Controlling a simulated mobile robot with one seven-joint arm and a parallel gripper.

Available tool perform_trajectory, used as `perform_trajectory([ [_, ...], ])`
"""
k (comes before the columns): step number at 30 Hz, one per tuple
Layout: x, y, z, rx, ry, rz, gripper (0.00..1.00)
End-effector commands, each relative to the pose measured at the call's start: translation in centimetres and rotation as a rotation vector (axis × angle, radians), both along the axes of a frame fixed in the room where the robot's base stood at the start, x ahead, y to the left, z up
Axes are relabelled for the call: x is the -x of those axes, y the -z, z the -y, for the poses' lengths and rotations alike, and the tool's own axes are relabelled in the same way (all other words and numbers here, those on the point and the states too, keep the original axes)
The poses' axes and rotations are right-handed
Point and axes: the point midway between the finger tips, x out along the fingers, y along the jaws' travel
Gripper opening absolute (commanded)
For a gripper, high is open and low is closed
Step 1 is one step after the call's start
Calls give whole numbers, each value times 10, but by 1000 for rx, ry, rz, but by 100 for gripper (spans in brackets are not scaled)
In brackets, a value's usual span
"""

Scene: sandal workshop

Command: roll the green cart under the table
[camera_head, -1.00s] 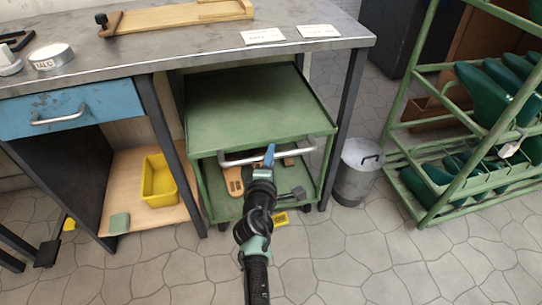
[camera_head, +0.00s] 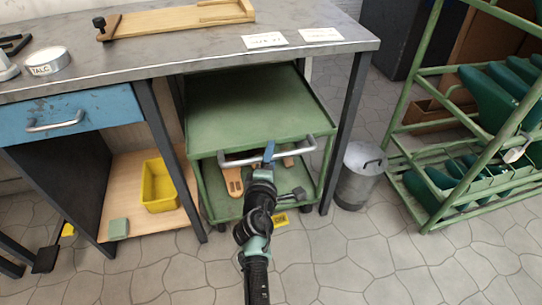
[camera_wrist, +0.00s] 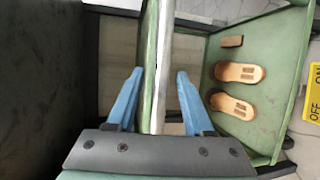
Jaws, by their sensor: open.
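The green cart (camera_head: 250,108) stands between the table's legs. In the wrist view my open gripper (camera_wrist: 160,74) has one finger on each side of the pale handle bar (camera_wrist: 161,50), with gaps visible. The cart's lower shelf (camera_wrist: 270,50) carries two tan sole-shaped pieces (camera_wrist: 236,73) and a small brown block (camera_wrist: 232,41). My arm hides part of the cart's lower front.
A metal bin (camera_head: 357,178) stands right of the table's right leg (camera_head: 345,130). A green rack (camera_head: 440,205) with green shoe forms is further right. A yellow bin (camera_head: 158,188) sits on a wooden shelf at left.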

Motion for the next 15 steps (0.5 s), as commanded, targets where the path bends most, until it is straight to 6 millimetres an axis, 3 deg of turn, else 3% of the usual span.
perform_trajectory([
  [8,9,-3,-1,0,-1,-1,52],
  [15,49,-12,-5,-1,-1,-3,52],
])
